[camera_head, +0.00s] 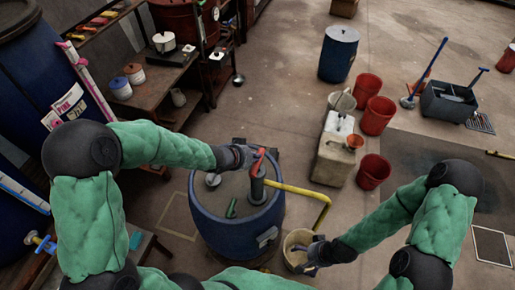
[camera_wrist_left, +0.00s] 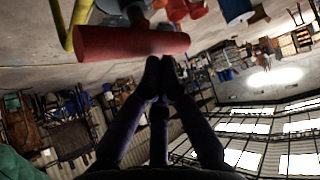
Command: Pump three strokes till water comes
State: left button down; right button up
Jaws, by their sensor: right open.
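The blue vat (camera_head: 235,228) stands upright with a grey lid. A dark pump post (camera_head: 258,186) rises from the lid, with a red handle (camera_head: 257,162) at its top. A yellow pipe (camera_head: 300,191) runs right from the post and bends down towards a beige bucket (camera_head: 287,243). My left gripper (camera_head: 250,157) is at the red handle. In the left wrist view, its fingertips (camera_wrist_left: 160,62) are close together at the red bar (camera_wrist_left: 115,43), which does not show between them. My right gripper (camera_head: 312,260) is open at the bucket's right side. No water is visible.
A green object (camera_head: 232,207) lies on the vat lid. Right of the vat stand a beige container (camera_head: 332,160), red buckets (camera_head: 377,115) and a blue drum (camera_head: 339,54). A wooden bench (camera_head: 155,90) with pots is at the upper left.

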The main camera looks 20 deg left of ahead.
pick_arm(q)
jog(key=shift+s+f, duration=0.15)
jog(key=shift+f, duration=0.25)
jog(key=shift+r, duration=0.1)
notch_tip(320, 180, up, 8)
jog(key=p, duration=0.7)
jog(key=shift+p, duration=0.3)
dwell(0.4)
jog(key=shift+w, duration=0.2)
notch_tip(320, 180, up, 6)
jog(key=p, duration=0.6)
dwell(0.3)
dwell(1.7)
